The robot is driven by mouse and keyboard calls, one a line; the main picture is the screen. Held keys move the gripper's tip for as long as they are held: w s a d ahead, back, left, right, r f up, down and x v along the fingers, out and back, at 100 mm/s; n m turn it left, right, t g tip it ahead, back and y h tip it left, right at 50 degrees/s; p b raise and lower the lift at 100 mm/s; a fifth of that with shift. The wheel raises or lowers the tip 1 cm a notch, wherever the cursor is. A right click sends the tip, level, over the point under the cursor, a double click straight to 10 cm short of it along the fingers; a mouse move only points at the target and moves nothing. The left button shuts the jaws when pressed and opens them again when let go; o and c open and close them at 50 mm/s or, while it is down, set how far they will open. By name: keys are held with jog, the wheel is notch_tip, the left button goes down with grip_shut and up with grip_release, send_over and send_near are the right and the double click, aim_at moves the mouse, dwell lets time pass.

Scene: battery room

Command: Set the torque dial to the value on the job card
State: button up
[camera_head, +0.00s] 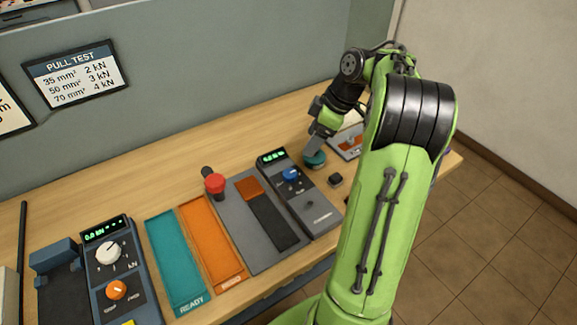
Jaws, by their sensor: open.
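A grey unit (318,212) with a lit green display and a blue knob (291,174) stands on the bench; its display is too small to read. I cannot tell whether this knob is the torque dial. My gripper (316,150) points down behind and right of this unit, at a round teal item (315,160). The gripper is open; whether it touches the item cannot be told. I cannot pick out a job card for sure.
A blue-grey unit (124,277) at left has a white dial (109,252), an orange knob (116,290) and a kN display. Teal (176,262) and orange (212,243) trays lie beside a red-knobbed tool (215,184). A PULL TEST chart (75,74) hangs behind.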

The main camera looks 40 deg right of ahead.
aim_at(290, 173)
jog(key=b+x, duration=0.4)
jog(key=x, duration=1)
jog(key=shift+f+b, duration=0.2)
jog(key=shift+b, duration=0.1)
jog(key=c, duration=1.1)
jog(key=shift+o, duration=0.2)
